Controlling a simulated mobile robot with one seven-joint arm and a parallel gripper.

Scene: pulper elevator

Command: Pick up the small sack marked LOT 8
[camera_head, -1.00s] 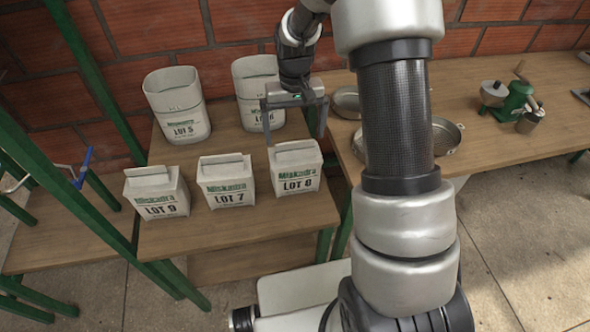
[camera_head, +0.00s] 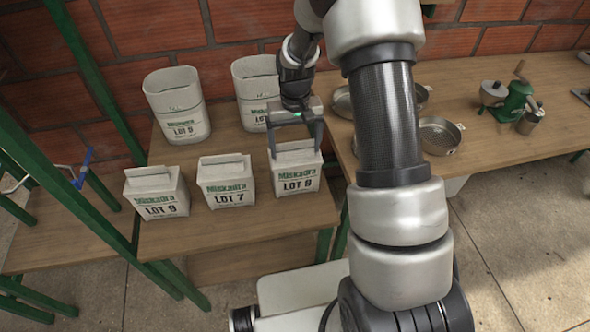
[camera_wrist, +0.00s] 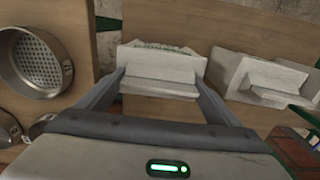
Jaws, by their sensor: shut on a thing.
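The small white sack marked LOT 8 (camera_head: 298,181) stands upright on the wooden table (camera_head: 230,234), at the right end of the front row. Its top is folded into a flat ridge. My gripper (camera_head: 296,153) comes down from above and is shut on this ridge, one finger at each end. In the wrist view the sack (camera_wrist: 165,62) sits between the two fingers. The sack's base appears to rest on the table.
Small sacks LOT 7 (camera_head: 227,184) and LOT 9 (camera_head: 156,195) stand to the left. Two larger open-topped sacks (camera_head: 178,107) (camera_head: 256,98) stand behind. Metal sieves (camera_head: 440,136) and a green grinder (camera_head: 514,101) are on the right table. Green posts (camera_head: 95,85) rise at left.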

